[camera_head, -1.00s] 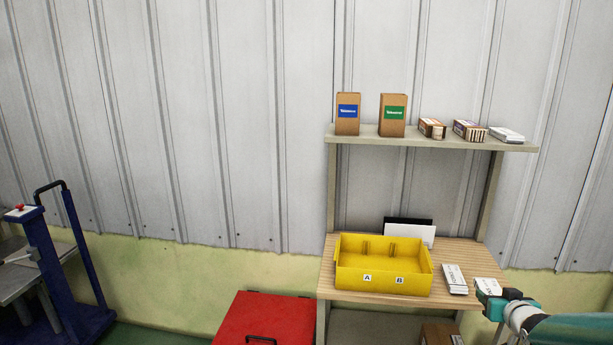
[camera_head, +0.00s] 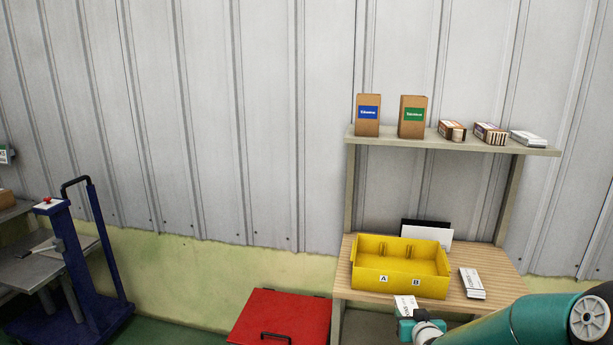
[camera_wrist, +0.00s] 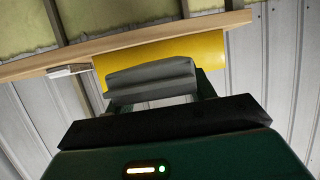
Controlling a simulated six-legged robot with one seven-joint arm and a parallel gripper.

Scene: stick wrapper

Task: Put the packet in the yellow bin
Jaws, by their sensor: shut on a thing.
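My gripper (camera_head: 405,317) is shut on a white packet (camera_head: 405,304) with dark print. It holds the packet in front of the bin near the table's front edge, outside the bin in the picture. The wrist view shows my gripper (camera_wrist: 152,85) with the yellow bin (camera_wrist: 210,48) beyond it; I cannot clearly make out the held packet there.
Another white packet or small stack (camera_head: 472,283) lies on the table (camera_head: 505,275) right of the bin; a white item (camera_wrist: 68,70) shows at the table edge in the wrist view. A shelf (camera_head: 455,147) with boxes is above. A red container (camera_head: 280,318) stands left of the table.

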